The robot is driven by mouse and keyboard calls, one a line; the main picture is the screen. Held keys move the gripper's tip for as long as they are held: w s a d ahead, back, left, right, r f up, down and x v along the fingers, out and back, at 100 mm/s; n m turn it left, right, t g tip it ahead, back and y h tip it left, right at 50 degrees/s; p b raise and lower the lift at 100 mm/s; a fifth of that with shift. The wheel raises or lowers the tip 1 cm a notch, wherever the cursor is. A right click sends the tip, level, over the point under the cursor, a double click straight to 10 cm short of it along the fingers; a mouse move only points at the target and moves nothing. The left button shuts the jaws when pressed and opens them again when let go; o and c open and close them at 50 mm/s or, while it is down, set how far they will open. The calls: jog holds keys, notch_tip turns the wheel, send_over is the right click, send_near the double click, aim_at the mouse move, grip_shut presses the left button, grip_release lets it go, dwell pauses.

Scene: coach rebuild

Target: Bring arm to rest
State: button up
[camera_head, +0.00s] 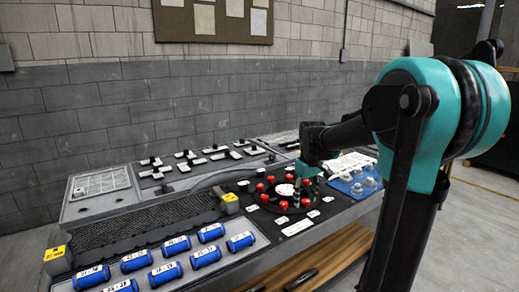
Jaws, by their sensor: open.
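My arm comes in from the right of the head view, with teal and black joints, and reaches left over the workbench (345,213). My gripper (307,178) is at its far end, low above the round black plate (268,207) with red knob-like parts around a white centre. It is open. Its fingers are small and partly lost against the dark plate, so I cannot tell if they touch anything there. I see nothing held in it.
Blue labelled cylinders (166,273) lie in rows at the front left. Levers (185,155) on plates stand at the back. A blue tray (345,187) with clear round pieces is right of the gripper. A brick wall (120,110) stands behind; open floor (470,240) lies right.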

jog(key=s+d+f+m+t, duration=0.1)
jog(key=s+f+m, duration=0.1)
jog(key=s+f, duration=0.5)
jog(key=s+d+f+m+t, duration=0.1)
jog(key=s+f, duration=0.6)
jog(key=s, duration=0.7)
jog(key=shift+d+f+m+t, duration=0.4)
jog(key=shift+m+t, duration=0.2)
jog(key=shift+m, duration=0.6)
jog(key=shift+w+r, duration=0.1)
jog(key=shift+r, duration=0.05)
